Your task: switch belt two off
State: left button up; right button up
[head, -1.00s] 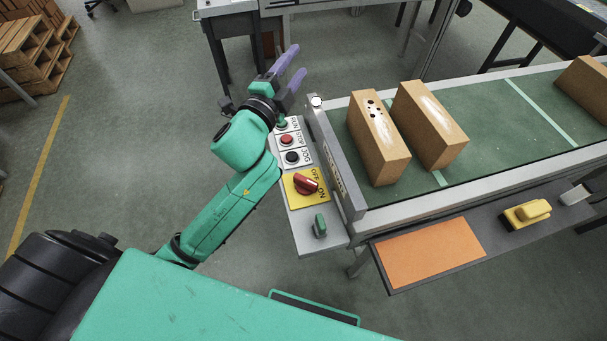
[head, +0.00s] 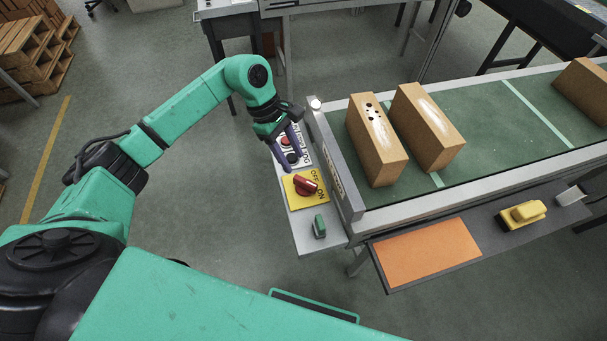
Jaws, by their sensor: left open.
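The control panel (head: 304,226) is a narrow grey box at the left end of the green conveyor belt (head: 478,119). It carries a red rotary switch (head: 305,184) on a yellow plate marked OFF and ON. Behind the switch are a black button (head: 292,157) and a red button, partly covered by my gripper. A small green part (head: 319,226) sits at the panel's near end. My left gripper (head: 287,162) is open, pointing down over the buttons, just behind the red switch. I cannot tell whether its purple fingers touch the panel. My right gripper is not in view.
An orange pad (head: 425,252) and a yellow device (head: 521,214) lie on the front shelf. Pallets (head: 35,45) are at far left; floor left of the panel is clear.

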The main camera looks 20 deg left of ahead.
aim_at(304, 180)
pick_arm(q)
jog(key=p+x, duration=0.1)
jog(key=x, duration=0.6)
jog(key=shift+d+f+p, duration=0.25)
jog(key=shift+f+p, duration=0.05)
jog(key=shift+p, duration=0.05)
jog(key=shift+d+f, duration=0.15)
jog(key=shift+f, duration=0.3)
grip_shut()
